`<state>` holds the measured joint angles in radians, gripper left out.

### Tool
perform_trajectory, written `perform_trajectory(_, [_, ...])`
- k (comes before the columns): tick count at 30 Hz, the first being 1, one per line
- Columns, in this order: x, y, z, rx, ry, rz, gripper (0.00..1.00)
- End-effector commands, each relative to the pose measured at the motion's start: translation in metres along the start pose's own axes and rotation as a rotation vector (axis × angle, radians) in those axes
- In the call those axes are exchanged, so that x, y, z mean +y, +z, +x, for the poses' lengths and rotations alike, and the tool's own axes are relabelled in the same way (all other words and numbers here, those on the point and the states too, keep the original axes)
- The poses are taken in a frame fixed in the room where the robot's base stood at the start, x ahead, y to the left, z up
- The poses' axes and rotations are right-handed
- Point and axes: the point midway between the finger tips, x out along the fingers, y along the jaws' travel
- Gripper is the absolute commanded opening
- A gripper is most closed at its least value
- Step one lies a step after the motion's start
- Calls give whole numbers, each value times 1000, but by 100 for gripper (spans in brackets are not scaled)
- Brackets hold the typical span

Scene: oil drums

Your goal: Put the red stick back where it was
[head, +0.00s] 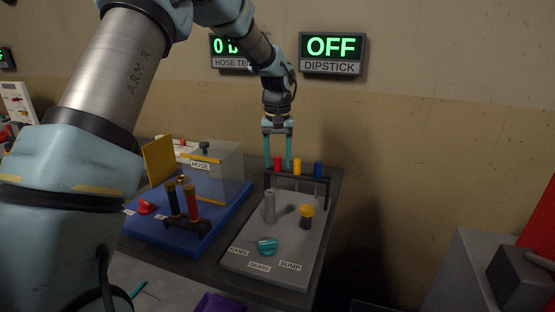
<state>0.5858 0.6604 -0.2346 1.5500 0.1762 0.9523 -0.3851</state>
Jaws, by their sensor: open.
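The red stick's red handle (278,164) shows at the left end of a dark rack (325,190). The stick appears to hang upright in the rack. The yellow-handled stick (297,166) and the blue-handled stick (318,169) stand to its right in the same rack. My gripper (278,164) points down with its two long teal fingers apart, one on each side of the red handle in the picture. I cannot tell whether the fingers touch the handle. The rack stands at the back of a grey board (285,230).
The grey board also carries a grey post (269,206), a yellow-capped black fitting (306,214) and a teal knob (267,246). A wall sign reads OFF, DIPSTICK (332,53).

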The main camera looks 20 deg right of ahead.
Motion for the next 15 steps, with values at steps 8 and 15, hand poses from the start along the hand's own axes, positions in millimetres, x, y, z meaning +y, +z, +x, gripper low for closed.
perform_trajectory(8, [0,-1,-24,5,0,0,56])
perform_trajectory(15, [0,-1,-77,6,1,0,56])
